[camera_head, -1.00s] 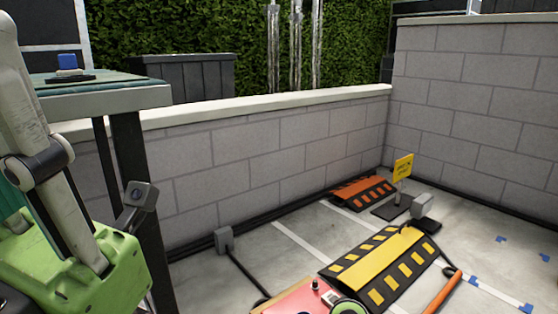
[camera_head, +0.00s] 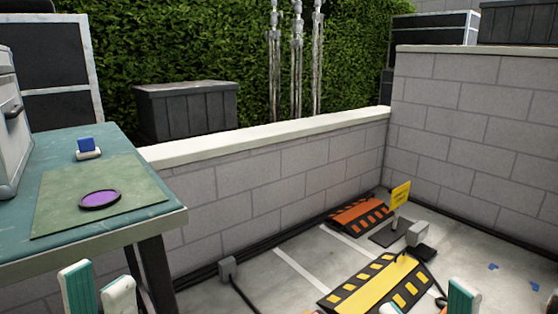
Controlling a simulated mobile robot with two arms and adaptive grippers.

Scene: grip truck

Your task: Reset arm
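My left gripper (camera_head: 98,289) shows at the bottom left, in front of the workbench's near edge. Its two white fingertips with teal pads stand apart, and nothing shows between them. My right gripper (camera_head: 425,302) is at the bottom right, mostly cut off by the picture's lower edge. Its white and teal fingertips are wide apart, with only the floor and a ramp visible behind the gap. Both grippers' bases are out of view.
A teal workbench (camera_head: 155,221) at left bears a green mat (camera_head: 140,188), a purple disc (camera_head: 100,199) and a blue block (camera_head: 86,144). Yellow-black (camera_head: 372,285) and orange-black (camera_head: 357,214) ramps lie on the floor. A yellow sign (camera_head: 400,194) stands near the grey block wall (camera_head: 290,172).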

